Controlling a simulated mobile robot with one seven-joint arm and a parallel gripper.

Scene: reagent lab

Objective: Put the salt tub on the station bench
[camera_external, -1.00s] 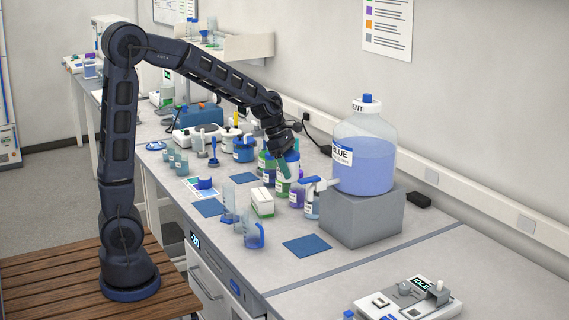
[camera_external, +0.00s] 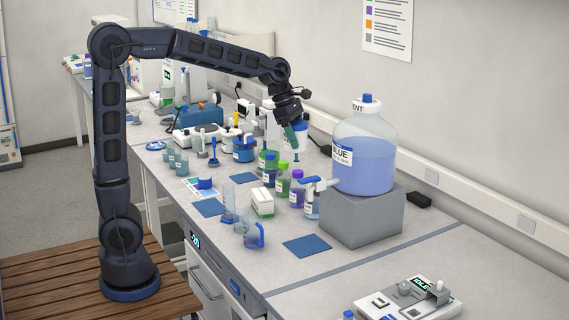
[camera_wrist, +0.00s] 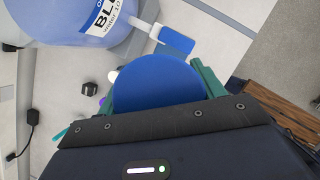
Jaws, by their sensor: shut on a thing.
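My gripper (camera_external: 290,137) is shut on a white tub with a blue round lid, which I take to be the salt tub (camera_external: 298,142). I cannot read its label. The tub hangs above the bottles near the wall side of the long grey bench (camera_external: 335,275). In the wrist view the blue lid (camera_wrist: 158,84) fills the space between the green fingers (camera_wrist: 160,90). The lid hides the rest of the tub there. A seam crosses the bench, and its right section (camera_external: 480,262) carries a device reading IDLE (camera_external: 410,303).
A large blue-liquid carboy (camera_external: 364,155) stands on a grey block (camera_external: 362,218) right of the tub. Bottles with green (camera_external: 283,180) and purple (camera_external: 298,190) caps stand below. A blue mat (camera_external: 307,245) lies in front. The bench right of the block is largely clear.

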